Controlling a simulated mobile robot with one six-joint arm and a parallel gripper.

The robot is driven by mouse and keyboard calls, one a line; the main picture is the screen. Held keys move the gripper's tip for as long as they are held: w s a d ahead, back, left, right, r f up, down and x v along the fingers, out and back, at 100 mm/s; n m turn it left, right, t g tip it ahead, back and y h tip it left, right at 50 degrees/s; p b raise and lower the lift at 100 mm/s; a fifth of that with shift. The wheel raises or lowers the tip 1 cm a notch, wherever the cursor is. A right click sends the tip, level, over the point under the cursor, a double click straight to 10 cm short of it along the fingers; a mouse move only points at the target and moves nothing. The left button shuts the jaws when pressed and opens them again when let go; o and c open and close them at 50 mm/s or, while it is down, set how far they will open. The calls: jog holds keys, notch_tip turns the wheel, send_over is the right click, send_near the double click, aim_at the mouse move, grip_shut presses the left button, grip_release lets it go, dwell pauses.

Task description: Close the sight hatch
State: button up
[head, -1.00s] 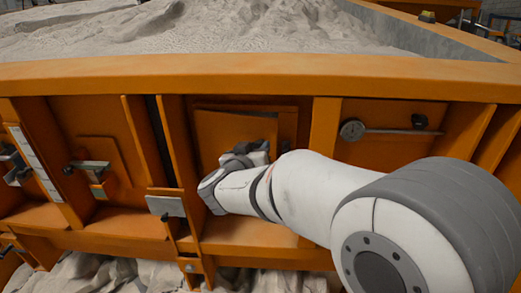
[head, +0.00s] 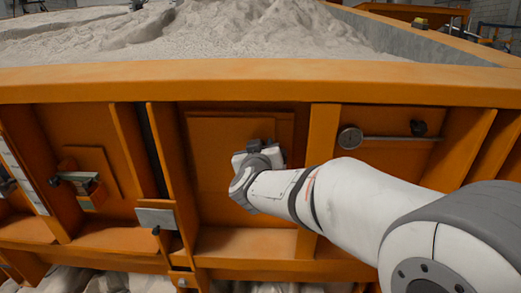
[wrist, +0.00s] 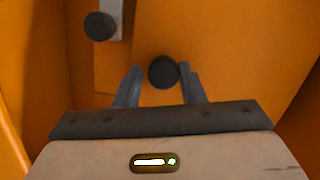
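The sight hatch looks like the orange plate (head: 215,150) in the middle bay of the orange side wall, between upright ribs. It stands nearly flat against its backing; whether a gap remains I cannot tell. My gripper (head: 262,145) is in front of its right part, and the wrist hides the plate's lower right. In the wrist view my gripper's (wrist: 160,88) two grey fingers are spread. A round black knob (wrist: 162,72) is between the tips, close to the right finger, with a gap on the left. A second black knob (wrist: 99,26) sits on a grey bar at upper left.
A grey latch with a black knob (head: 56,181) is in the left bay. A grey plate (head: 156,217) juts from the rib left of the hatch. A round dial (head: 350,138) with a rod is in the right bay. Sand (head: 200,35) fills the bed above.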

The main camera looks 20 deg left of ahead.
jog(key=shift+o, duration=1.3)
jog(key=shift+a, duration=0.1)
jog(key=shift+f, duration=0.1)
jog(key=shift+s, duration=0.1)
jog(key=b+v, duration=0.1)
jog(key=v, duration=0.6)
jog(key=shift+s+d, duration=0.2)
jog(key=shift+s, duration=0.15)
